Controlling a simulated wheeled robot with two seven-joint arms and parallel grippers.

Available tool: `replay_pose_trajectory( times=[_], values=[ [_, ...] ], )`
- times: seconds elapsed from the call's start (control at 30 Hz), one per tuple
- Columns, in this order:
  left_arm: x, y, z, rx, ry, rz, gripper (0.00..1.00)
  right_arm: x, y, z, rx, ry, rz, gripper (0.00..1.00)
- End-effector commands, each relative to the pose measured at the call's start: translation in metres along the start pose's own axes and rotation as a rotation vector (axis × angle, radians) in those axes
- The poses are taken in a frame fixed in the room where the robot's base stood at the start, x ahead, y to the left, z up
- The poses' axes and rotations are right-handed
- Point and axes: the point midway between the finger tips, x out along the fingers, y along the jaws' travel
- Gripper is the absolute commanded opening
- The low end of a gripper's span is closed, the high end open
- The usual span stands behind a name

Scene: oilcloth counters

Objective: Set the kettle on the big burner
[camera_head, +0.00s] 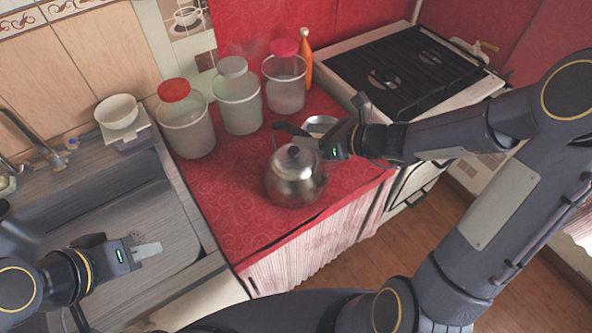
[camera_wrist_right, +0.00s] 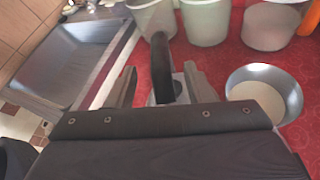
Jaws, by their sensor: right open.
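The steel kettle (camera_head: 294,184), with a black knob and dark handle, stands upright on the red oilcloth counter near its front edge. My right gripper (camera_head: 333,148) is open at the kettle's handle. In the right wrist view the black handle (camera_wrist_right: 162,62) lies between the two spread fingers; contact is not clear. The stove (camera_head: 405,75) stands at the back right with a dark grate over burners; one burner (camera_head: 384,79) is nearer and another (camera_head: 430,58) farther. I cannot tell which is bigger. My left gripper (camera_head: 148,250) is over the sink, away from the kettle; its opening is unclear.
Several lidded containers (camera_head: 238,100) stand behind the kettle, with an orange bottle (camera_head: 305,58) beyond. A metal pan (camera_wrist_right: 264,92) sits close beside the right gripper. The sink (camera_head: 115,215) is at the left, a white bowl (camera_head: 117,111) behind it. The stove grate is clear.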

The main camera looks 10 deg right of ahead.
Motion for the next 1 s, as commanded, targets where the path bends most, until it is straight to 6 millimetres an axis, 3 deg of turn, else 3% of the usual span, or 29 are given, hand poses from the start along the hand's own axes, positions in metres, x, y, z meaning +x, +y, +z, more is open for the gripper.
replay_pose_trajectory(
  times=[0.3,0.63,1.0],
  values=[
    [-0.006,0.003,-0.003,0.0,0.0,0.0,0.32,0.045,-0.001,0.005,-0.001,0.001,0.003,0.47],
    [-0.006,0.003,-0.003,0.0,0.0,0.0,0.32,0.05,-0.002,0.005,-0.003,0.001,0.0,0.46],
    [-0.006,0.003,-0.003,0.0,0.0,0.0,0.32,0.05,-0.002,0.005,-0.003,0.001,0.0,0.0]
  ],
)
